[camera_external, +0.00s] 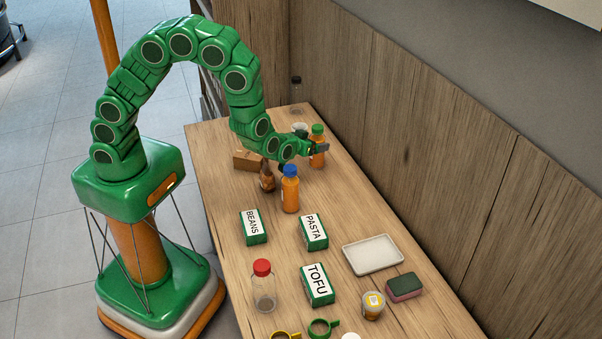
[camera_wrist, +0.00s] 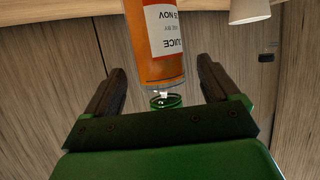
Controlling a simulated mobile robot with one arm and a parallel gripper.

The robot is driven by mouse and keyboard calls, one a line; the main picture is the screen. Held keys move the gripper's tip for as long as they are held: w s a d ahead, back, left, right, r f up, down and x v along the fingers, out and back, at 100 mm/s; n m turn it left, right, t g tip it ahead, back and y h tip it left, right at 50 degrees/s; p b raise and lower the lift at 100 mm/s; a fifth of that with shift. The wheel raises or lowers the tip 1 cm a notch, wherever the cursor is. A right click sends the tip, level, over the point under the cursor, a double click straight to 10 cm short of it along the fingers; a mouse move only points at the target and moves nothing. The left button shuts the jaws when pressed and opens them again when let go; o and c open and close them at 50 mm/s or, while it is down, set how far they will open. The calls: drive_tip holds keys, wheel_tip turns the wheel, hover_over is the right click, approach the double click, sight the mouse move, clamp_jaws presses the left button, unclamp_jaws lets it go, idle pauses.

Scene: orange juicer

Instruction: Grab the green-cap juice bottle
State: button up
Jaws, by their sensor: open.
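The green-cap juice bottle (camera_external: 317,158) stands on the far part of the table, with orange juice inside. In the wrist view, the bottle (camera_wrist: 157,42) appears upside down with its labelled body between and beyond the fingers; its green cap (camera_wrist: 165,101) is close to the palm. My gripper (camera_external: 319,149) is at the bottle's upper part, and part of the bottle is hidden behind it. In the wrist view, my gripper (camera_wrist: 160,70) is open, with a finger on each side of the bottle and visible gaps on both sides.
A blue-cap juice bottle (camera_external: 290,194) and a brown bottle (camera_external: 267,180) stand nearer. A wooden box (camera_external: 246,160) lies left. The wooden wall (camera_external: 370,110) runs along the right.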

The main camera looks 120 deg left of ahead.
drive_tip(key=shift+f, duration=1.15)
drive_tip(key=shift+w+a+f, duration=0.2)
drive_tip(key=shift+a+f, duration=0.55)
drive_tip(key=shift+a, duration=0.2)
drive_tip(key=shift+w+a+f, duration=0.1)
drive_tip(key=shift+a+f, duration=0.05)
drive_tip(key=shift+a, duration=0.2)
drive_tip(key=c, duration=1.3)
